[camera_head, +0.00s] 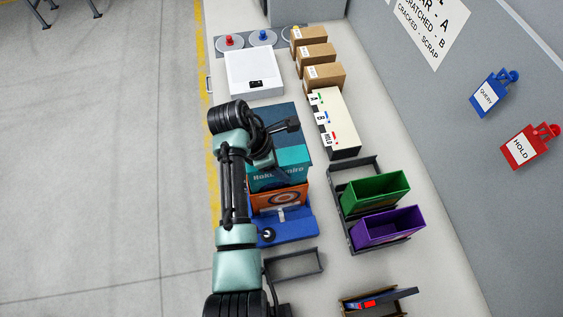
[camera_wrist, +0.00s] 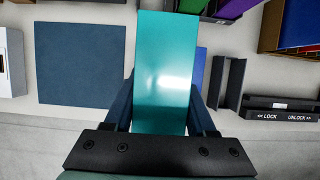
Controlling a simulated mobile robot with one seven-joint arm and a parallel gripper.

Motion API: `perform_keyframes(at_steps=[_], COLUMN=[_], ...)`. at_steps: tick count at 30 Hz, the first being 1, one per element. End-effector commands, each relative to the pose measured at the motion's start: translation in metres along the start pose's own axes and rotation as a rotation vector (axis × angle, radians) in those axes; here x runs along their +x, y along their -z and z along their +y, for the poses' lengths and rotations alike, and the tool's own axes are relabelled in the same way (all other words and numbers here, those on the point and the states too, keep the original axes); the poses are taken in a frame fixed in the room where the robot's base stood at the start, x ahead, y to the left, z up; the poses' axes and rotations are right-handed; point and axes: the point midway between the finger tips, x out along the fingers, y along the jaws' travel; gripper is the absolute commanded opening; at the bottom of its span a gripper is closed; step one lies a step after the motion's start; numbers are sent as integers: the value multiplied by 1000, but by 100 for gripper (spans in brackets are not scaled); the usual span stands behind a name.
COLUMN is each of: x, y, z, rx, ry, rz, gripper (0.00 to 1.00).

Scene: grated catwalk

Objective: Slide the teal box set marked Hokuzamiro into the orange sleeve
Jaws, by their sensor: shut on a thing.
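The teal box set (camera_head: 277,181) with white Hokuzamiro lettering is in my gripper (camera_wrist: 163,112). In the wrist view the teal box set (camera_wrist: 165,60) fills the space between the two fingers, its glossy teal face toward the camera. The orange sleeve (camera_head: 263,200), with a ring emblem, stands in a blue fixture (camera_head: 295,226). In the head view the teal box set appears directly behind and above the sleeve; I cannot tell whether it has entered the opening. My arm covers the left side of both, and the sleeve is hidden in the wrist view.
A dark blue mat (camera_wrist: 80,62) lies beside the box. Green (camera_head: 375,190) and purple (camera_head: 388,228) bins stand in a dark rack at right. A white device (camera_head: 253,75), cardboard boxes (camera_head: 322,77) and a labelled white block (camera_head: 334,120) are farther back. A LOCK/UNLOCK bar (camera_wrist: 283,116) shows at right.

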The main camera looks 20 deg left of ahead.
Motion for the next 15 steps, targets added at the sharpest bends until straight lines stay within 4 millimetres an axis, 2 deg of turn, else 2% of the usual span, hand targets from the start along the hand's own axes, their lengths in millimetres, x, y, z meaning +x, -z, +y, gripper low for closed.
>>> perform_keyframes(at_steps=[15], x=[20], y=[8], z=[1], rx=[0], ry=[-2], rz=[-1], gripper=[0])
